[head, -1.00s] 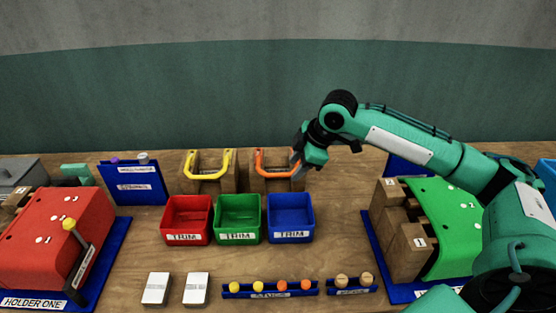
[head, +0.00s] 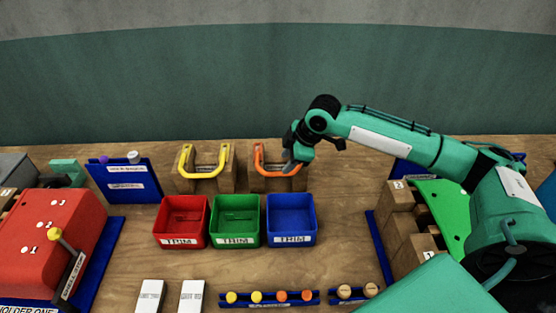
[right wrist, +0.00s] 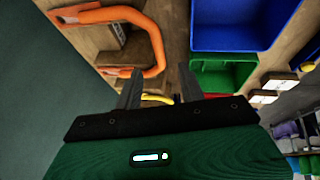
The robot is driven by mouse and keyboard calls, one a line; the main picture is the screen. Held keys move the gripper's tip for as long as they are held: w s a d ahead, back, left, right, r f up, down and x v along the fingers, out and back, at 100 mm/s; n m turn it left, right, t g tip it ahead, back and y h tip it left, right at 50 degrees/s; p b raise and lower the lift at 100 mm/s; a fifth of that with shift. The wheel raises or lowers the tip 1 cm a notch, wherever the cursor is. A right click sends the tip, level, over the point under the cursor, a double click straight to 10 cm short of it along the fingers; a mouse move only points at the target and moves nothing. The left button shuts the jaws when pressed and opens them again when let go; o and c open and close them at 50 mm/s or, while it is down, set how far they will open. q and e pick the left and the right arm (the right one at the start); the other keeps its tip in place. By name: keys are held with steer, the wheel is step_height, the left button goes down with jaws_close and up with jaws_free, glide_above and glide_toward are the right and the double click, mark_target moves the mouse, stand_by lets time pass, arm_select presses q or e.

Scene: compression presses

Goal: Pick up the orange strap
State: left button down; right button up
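The orange strap (head: 262,166) is a U-shaped band resting on a wooden stand (head: 256,183) at the back of the table. In the right wrist view the strap (right wrist: 153,40) curves across the upper left, in front of the fingers. My right gripper (head: 289,167) is at the strap's right side in the head view and partly covers that end. In the right wrist view the right gripper (right wrist: 160,78) has its two fingers apart with a clear gap. The strap's bend is close to the left finger's tip; whether they touch I cannot tell. My left gripper is not in view.
A yellow strap (head: 204,174) sits on a similar stand to the left. Red (head: 181,243), green (head: 236,241) and blue (head: 291,239) trim bins stand in front. A red press (head: 45,240) is at left, a green press (head: 445,210) at right.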

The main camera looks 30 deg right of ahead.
mark_target(279, 173)
steer(key=x, duration=0.2)
steer(key=p+x, duration=0.2)
steer(key=x, duration=0.1)
steer(key=shift+d+f, duration=0.25)
steer(key=shift+f, duration=0.2)
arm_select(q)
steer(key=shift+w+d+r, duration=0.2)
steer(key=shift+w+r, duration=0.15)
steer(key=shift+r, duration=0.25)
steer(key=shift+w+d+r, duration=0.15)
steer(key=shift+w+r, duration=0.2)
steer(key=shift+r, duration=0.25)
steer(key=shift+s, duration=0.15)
arm_select(e)
jaws_close()
